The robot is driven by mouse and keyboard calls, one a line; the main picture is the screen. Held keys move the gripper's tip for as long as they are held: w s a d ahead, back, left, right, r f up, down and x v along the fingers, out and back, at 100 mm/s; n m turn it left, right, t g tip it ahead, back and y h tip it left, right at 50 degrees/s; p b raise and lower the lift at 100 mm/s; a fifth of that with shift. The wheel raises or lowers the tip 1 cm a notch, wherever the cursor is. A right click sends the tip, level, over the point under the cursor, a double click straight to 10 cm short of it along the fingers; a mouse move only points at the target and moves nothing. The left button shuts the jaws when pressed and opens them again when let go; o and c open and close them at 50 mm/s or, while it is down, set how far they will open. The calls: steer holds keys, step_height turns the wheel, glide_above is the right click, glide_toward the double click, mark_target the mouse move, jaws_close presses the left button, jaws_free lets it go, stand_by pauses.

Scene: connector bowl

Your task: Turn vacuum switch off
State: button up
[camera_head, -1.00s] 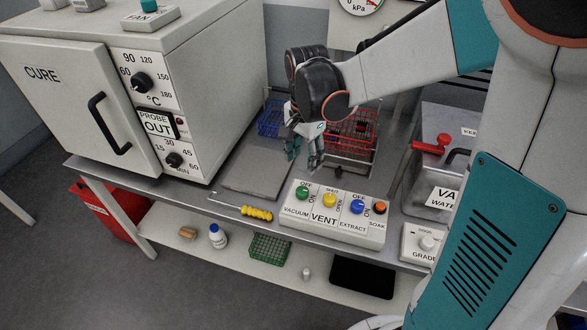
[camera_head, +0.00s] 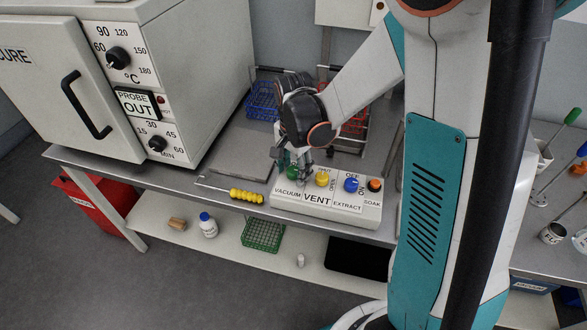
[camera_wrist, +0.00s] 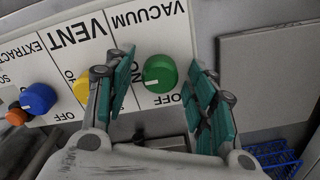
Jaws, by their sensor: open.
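The green VACUUM knob (camera_wrist: 160,73) is on a pale control box (camera_head: 330,208). In the wrist view its white line points left and slightly down. The OFF label lies below the knob there, and the ON label is mostly hidden by a finger. My gripper (camera_wrist: 162,62) is open, with its teal fingers on either side of the knob in that view. In the head view my gripper (camera_head: 292,160) is just over the knob (camera_head: 292,173) and partly covers it. Contact cannot be told.
The yellow VENT knob (camera_head: 322,179) and blue EXTRACT knob (camera_head: 351,185) are beside it, with an orange SOAK button (camera_head: 375,184) farther right. A yellow-handled tool (camera_head: 245,196) lies left of the box. The CURE oven (camera_head: 60,75) stands at left. A blue basket (camera_head: 262,97) is behind.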

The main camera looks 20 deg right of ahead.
steer(key=c, duration=1.1)
steer(key=shift+o, duration=0.2)
steer(key=shift+n, duration=0.3)
steer(key=n, duration=0.3)
steer(key=shift+n, duration=0.3)
steer(key=n, duration=0.4)
steer(key=shift+n, duration=0.3)
steer(key=n, duration=0.4)
steer(key=shift+n, duration=2.5)
